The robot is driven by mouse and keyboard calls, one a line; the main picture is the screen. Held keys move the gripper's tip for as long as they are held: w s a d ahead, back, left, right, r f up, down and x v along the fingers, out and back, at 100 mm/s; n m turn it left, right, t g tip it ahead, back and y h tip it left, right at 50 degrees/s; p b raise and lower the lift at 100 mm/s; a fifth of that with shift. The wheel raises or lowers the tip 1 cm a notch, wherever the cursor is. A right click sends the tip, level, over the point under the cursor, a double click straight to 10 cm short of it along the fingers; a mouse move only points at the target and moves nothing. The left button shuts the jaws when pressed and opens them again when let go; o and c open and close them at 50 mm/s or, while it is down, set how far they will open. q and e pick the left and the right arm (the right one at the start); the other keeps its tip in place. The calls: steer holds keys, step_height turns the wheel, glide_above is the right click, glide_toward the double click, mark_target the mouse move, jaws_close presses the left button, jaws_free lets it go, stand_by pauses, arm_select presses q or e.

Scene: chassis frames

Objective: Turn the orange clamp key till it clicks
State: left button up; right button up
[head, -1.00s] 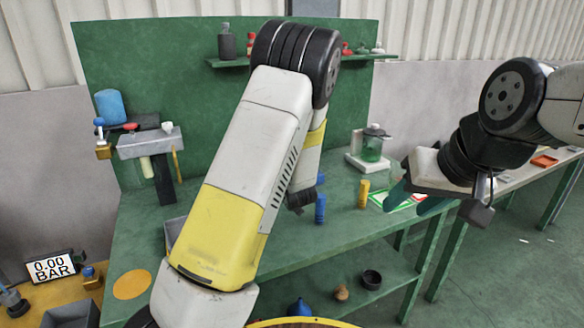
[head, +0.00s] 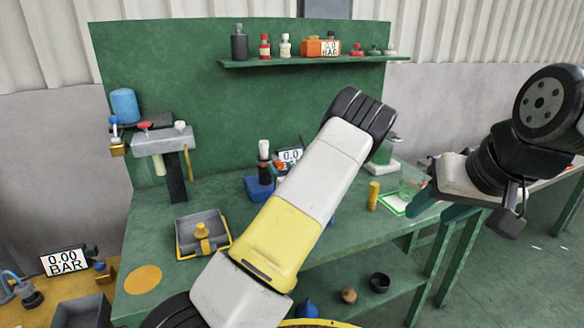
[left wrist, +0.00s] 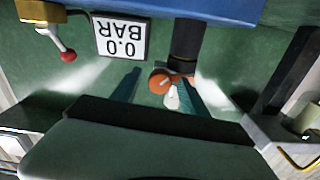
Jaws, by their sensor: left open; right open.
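The orange clamp key (left wrist: 159,82) shows in the left wrist view as a small round orange piece beside a black cylinder (left wrist: 187,45). My left gripper (left wrist: 158,92) is open, with its two teal fingers on either side of the key. I cannot tell whether a finger touches it; the right-hand finger looks very close. A white piece shows just below the key. My right gripper (head: 447,208) is open and empty, above the right end of the bench.
A gauge display (left wrist: 121,38) reading 0.0 BAR stands close by, with a red-tipped lever (left wrist: 68,56) near it. A blue base (head: 259,188) stands on the green bench. A grey tray (head: 186,240) lies to the left, a yellow cylinder (head: 373,196) to the right.

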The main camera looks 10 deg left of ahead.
arm_select(q)
steer(key=shift+w, duration=0.15)
jaws_close()
steer(key=shift+m, duration=0.3)
steer(key=m, duration=0.5)
steer(key=shift+f, duration=0.1)
steer(key=m, duration=0.6)
steer(key=shift+a, duration=0.1)
stand_by(0.5)
jaws_free()
